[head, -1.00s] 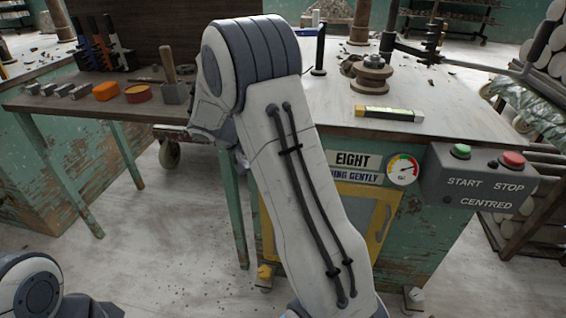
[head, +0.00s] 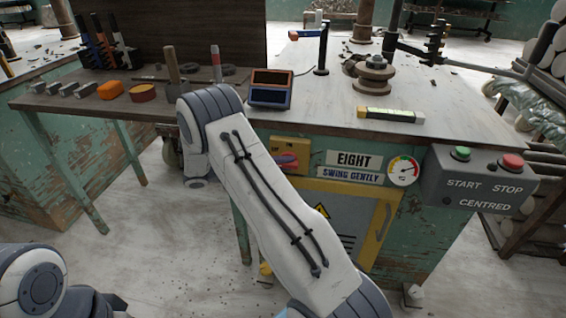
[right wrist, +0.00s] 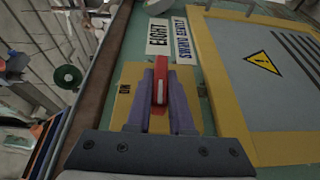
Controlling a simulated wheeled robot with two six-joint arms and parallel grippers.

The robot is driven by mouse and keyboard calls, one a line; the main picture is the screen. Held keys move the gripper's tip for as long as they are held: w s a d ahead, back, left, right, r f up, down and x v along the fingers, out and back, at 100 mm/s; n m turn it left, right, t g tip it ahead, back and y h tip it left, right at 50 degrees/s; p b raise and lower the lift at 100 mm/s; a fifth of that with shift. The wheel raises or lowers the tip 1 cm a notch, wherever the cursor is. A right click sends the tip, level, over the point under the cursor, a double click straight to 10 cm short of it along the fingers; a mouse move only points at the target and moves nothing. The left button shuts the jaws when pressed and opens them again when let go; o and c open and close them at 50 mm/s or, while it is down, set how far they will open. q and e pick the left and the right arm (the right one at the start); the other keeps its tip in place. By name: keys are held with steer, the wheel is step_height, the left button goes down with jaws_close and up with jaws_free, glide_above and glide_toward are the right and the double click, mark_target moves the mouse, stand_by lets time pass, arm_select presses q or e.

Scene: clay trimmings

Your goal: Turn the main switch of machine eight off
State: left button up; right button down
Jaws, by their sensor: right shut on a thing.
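The main switch is a yellow plate (head: 290,143) with a red handle (right wrist: 161,72), on the green front of the bench left of the sign reading EIGHT (head: 354,160). In the right wrist view, the plate (right wrist: 123,103) has an ON label left of the handle. My right gripper (right wrist: 160,85) is shut on the handle, one purple-grey finger on each side. In the head view my right gripper (head: 288,161) is small and partly behind my arm. The handle looks roughly level there, pointing right. My left gripper is out of view; only left arm parts show.
A pressure gauge (head: 403,171) and a grey START/STOP box (head: 475,182) sit right of the sign. A yellow-framed panel (head: 340,225) is below. A small two-part display (head: 271,88) stands on the bench above the switch. A side table (head: 75,105) with tools is left.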

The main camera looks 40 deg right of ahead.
steer(key=shift+h, duration=0.3)
steer(key=c, duration=0.8)
jaws_free()
steer(key=p+v, duration=0.1)
steer(key=v, duration=0.9)
steer(key=shift+a, duration=0.2)
steer(key=shift+w, duration=0.1)
